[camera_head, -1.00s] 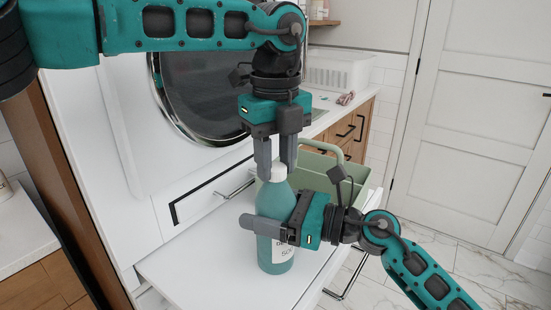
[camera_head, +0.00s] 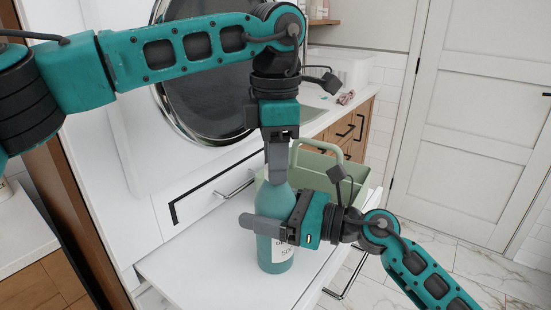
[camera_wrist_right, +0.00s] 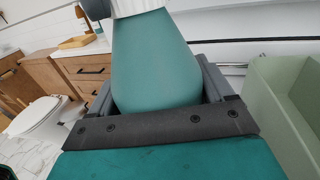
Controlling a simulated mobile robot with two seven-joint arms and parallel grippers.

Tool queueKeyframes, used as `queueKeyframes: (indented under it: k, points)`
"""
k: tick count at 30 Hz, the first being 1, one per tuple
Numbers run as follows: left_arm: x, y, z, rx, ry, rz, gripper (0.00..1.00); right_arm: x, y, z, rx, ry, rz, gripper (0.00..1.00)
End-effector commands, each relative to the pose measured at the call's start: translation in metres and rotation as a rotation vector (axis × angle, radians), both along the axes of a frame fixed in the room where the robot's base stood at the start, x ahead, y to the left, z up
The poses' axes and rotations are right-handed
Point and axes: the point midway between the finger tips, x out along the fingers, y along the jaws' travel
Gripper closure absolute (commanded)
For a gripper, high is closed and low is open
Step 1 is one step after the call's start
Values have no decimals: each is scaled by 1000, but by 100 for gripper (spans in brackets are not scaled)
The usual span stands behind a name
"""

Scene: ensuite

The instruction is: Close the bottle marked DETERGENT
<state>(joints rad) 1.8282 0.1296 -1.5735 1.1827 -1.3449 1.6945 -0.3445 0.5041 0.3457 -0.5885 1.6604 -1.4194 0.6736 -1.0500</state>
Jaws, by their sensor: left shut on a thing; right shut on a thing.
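The teal bottle (camera_head: 274,258) stands upright on a white pull-out surface (camera_head: 190,278). Its white label is partly covered, so the name cannot be fully read. My right gripper (camera_head: 268,226) is shut around the bottle's body from the right, and the bottle fills its jaws in the right wrist view (camera_wrist_right: 155,65). My left gripper (camera_head: 277,172) points straight down over the bottle's top and is shut on the white cap. The cap is mostly hidden in the head view; its ribbed lower part shows on the bottle's neck in the right wrist view (camera_wrist_right: 137,7).
A green caddy with a handle (camera_head: 325,165) stands close behind and right of the bottle. A white front with a bar handle (camera_head: 236,187) and a round mirror (camera_head: 205,95) are behind. The white surface is clear left of the bottle.

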Motion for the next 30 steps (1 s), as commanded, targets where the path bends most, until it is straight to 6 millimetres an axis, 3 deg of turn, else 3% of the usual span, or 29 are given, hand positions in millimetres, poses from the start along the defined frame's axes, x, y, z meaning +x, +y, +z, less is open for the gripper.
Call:
queueKeyframes:
  k: [9, 15, 16, 25, 30]
  points:
    - [0, 0, -1, -1, 2, -574, 100, 0, 0, -1, -1, 1, -1, 100]
    - [0, 0, -1, 1, 1, -646, 100, 0, 0, -1, -1, 1, -1, 100]
    - [0, 0, -1, 1, 1, -646, 65, 0, 0, -1, -1, 1, -1, 100]
    - [0, 0, -1, 1, 0, -644, 36, 0, 0, -1, -1, 1, -1, 100]
    - [0, 0, -1, 0, 0, -643, 36, 0, 0, -1, -1, 1, -1, 100]
